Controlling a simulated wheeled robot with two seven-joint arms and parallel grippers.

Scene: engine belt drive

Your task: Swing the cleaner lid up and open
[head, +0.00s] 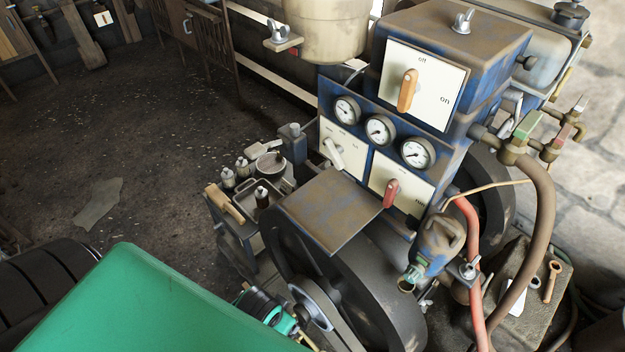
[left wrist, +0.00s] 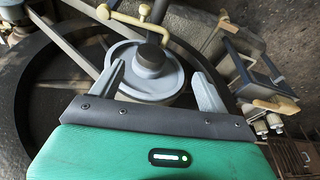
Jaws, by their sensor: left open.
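I cannot tell for sure which part is the cleaner lid. A blue box (head: 462,50) with a flat top (head: 425,22) and a wing nut (head: 462,20) stands at the top; its top lies closed. A beige rounded vessel (head: 325,25), cut off by the top edge, has a wing nut (head: 279,32) on a tab at its left. My left gripper (left wrist: 157,70) is open, its fingers apart on either side of a grey pulley with a dark hub (left wrist: 152,57); contact cannot be told. It is low by the flywheel, far below both parts. My right gripper is not in view.
A dark flywheel (head: 340,270) and a blue gauge panel (head: 365,100) with levers fill the middle. A flat plate (head: 325,208) juts out over the flywheel. A tray of cans (head: 240,190) stands left of it. Hoses (head: 540,200) hang at right. The floor at left is mostly clear.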

